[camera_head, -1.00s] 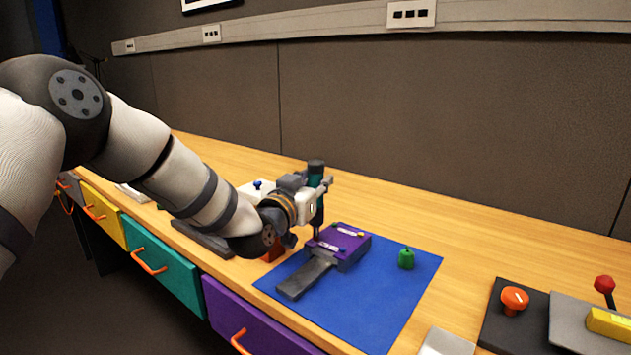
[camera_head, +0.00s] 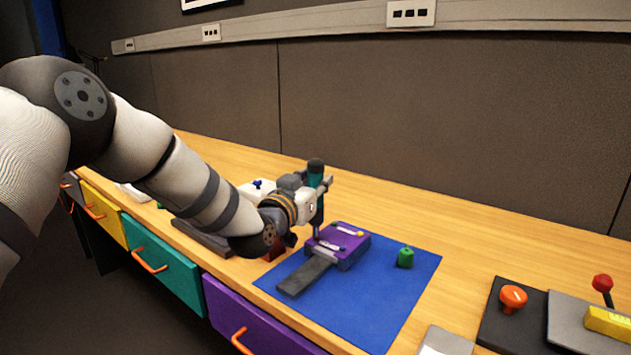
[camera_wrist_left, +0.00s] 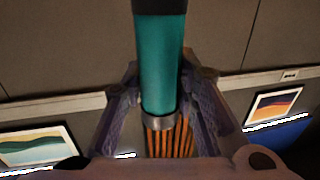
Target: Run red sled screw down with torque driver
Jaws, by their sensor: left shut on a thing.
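My left gripper (camera_head: 319,194) is shut on the teal handle of the torque driver (camera_head: 315,177). The driver stands about upright, its shaft pointing down at the left edge of the purple block (camera_head: 352,239). I cannot tell whether its tip touches a screw. In the left wrist view the teal driver (camera_wrist_left: 163,62) sits between the two fingers. A small dark red piece (camera_head: 274,250), perhaps the red sled, shows left of the purple block, mostly hidden by my wrist. No screw can be made out. My right gripper is not in view.
The purple block and a grey bar (camera_head: 304,275) lie on a blue mat (camera_head: 370,315). A green piece (camera_head: 405,257) stands on the mat's right part. A panel with an orange knob (camera_head: 513,298) and a red-topped lever (camera_head: 602,284) is at the right. The table behind the mat is clear.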

